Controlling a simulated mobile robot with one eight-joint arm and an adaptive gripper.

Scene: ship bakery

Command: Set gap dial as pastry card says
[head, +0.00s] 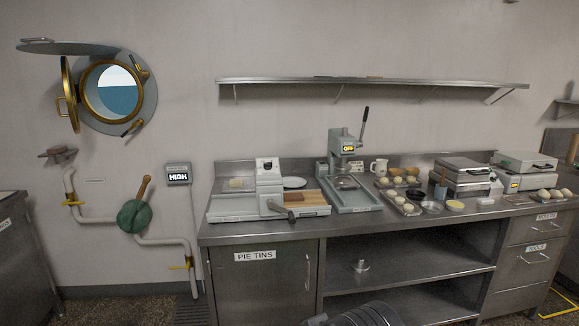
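A dough-rolling machine (268,182) stands at the left end of the steel counter. It has a pale upright housing, flat beds on both sides and a crank handle (281,211) at its front. A small dark and white dial-like part (267,164) sits on top of the housing; its marking is too small to read. A pale sheet, perhaps dough (237,184), lies on the left bed. I cannot pick out a pastry card for certain. My gripper is not in view; a dark ribbed part at the bottom edge seems to be mine.
A lever press (346,165) showing "OFF" stands right of the machine. Trays of dough balls (402,201), a white jug (379,167) and waffle-iron-like appliances (465,172) fill the counter's right. A cabinet door (263,283) reads "PIE TINS". A wall box (178,175) reads "HIGH".

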